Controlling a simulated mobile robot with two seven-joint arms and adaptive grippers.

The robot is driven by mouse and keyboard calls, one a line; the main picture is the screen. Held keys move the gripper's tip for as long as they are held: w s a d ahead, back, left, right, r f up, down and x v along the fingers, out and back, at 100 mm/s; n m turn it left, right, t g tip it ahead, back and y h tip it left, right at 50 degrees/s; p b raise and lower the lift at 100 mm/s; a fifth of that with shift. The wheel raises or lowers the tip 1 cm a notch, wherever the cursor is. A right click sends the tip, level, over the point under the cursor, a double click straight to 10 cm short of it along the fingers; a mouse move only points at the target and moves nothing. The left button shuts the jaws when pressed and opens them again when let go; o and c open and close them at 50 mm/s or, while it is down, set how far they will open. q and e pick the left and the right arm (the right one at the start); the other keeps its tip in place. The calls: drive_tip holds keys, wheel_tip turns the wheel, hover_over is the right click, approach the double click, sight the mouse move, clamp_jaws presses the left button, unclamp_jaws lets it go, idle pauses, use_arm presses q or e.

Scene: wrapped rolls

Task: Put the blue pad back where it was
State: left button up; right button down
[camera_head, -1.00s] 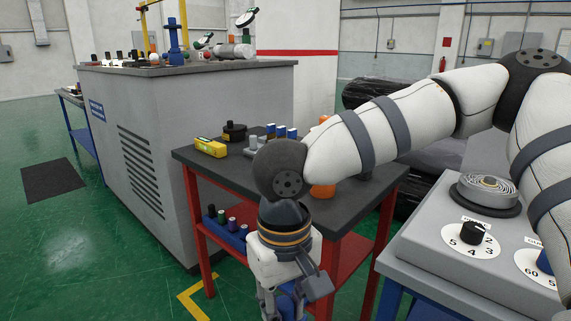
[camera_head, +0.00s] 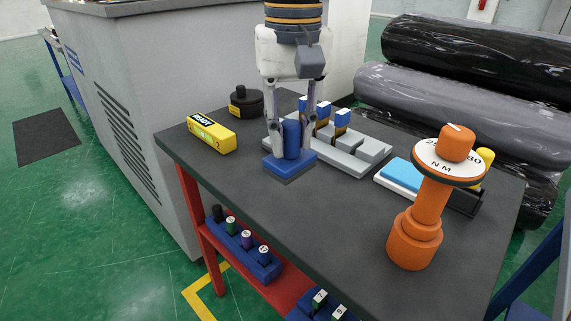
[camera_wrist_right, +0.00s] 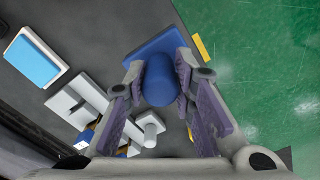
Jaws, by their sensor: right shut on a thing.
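The blue pad (camera_head: 289,165) has a flat square base, dark underneath, and an upright round post. My right gripper (camera_head: 291,146) points down from above and is shut on the post, one finger on each side. The pad is level, at or just above the dark table top (camera_head: 285,215); I cannot tell if it touches. In the right wrist view the post (camera_wrist_right: 160,82) sits between the fingers, with the base (camera_wrist_right: 150,47) beyond. My left gripper is not in view.
A grey stepped holder (camera_head: 345,155) with blue-topped pieces stands close right of the pad. A yellow box (camera_head: 211,133) and a black round object (camera_head: 245,103) stand left. A light-blue block on a white base (camera_head: 402,174) and an orange dial tool (camera_head: 417,230) stand right. The front table top is clear.

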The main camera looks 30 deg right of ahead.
drive_tip(key=w+d+f, duration=0.1)
drive_tip(key=w+f, duration=0.1)
drive_tip(key=f, duration=0.1)
drive_tip(key=w+d+f, duration=0.1)
drive_tip(key=w+f, duration=0.2)
drive_tip(key=f, duration=0.1)
drive_tip(key=w+d+f+b, duration=0.1)
drive_tip(key=w+f, duration=0.2)
drive_tip(key=shift+f, duration=0.35)
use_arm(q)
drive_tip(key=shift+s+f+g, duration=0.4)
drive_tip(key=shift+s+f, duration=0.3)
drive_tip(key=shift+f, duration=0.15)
use_arm(e)
drive_tip(key=shift+s, duration=0.1)
drive_tip(key=c, duration=1.3)
unclamp_jaws()
drive_tip(key=shift+f, duration=0.15)
drive_tip(key=shift+c, duration=0.2)
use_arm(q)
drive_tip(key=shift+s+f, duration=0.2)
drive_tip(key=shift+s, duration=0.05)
use_arm(e)
wheel_tip(320, 180, up, 12)
